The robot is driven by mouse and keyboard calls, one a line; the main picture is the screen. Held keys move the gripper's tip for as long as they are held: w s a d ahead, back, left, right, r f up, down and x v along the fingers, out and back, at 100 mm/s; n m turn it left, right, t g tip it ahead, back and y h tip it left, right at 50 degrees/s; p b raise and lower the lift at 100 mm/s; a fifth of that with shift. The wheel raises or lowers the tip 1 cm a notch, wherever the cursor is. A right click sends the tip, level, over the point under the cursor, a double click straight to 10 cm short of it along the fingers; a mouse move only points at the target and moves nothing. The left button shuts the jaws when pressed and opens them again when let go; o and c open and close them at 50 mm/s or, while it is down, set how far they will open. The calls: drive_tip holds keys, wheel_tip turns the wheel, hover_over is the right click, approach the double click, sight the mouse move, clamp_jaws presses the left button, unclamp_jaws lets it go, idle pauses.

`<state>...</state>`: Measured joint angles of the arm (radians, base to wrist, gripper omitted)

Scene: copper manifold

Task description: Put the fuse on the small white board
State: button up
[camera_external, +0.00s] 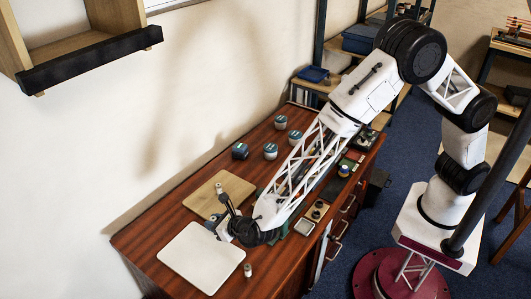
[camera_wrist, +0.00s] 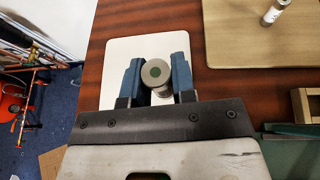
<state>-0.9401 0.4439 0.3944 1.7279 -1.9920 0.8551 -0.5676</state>
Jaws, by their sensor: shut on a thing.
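The small white board (camera_external: 200,262) lies flat on the wooden table, at the lower left in the external view. It also shows behind my gripper in the wrist view (camera_wrist: 118,58). In the external view my gripper (camera_external: 222,229) is by the board's upper right corner, and the held fuse is hard to make out.
A tan wooden board (camera_external: 232,189) lies behind the white board, with a small pale cylinder (camera_wrist: 274,12) standing on it. Another small cylinder (camera_external: 248,270) stands right of the white board. Several blue-grey round containers (camera_external: 270,151) stand farther back. Small parts lie along the table's right side.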

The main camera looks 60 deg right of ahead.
drive_tip(key=shift+f, duration=0.1)
hover_over(219, 248)
drive_tip(key=shift+w+f, duration=0.2)
drive_tip(key=shift+f, duration=2.85)
drive_tip(key=shift+f, duration=1.85)
drive_tip(key=shift+f, duration=0.1)
drive_tip(key=o, duration=0.9)
drive_tip(key=shift+s, duration=0.1)
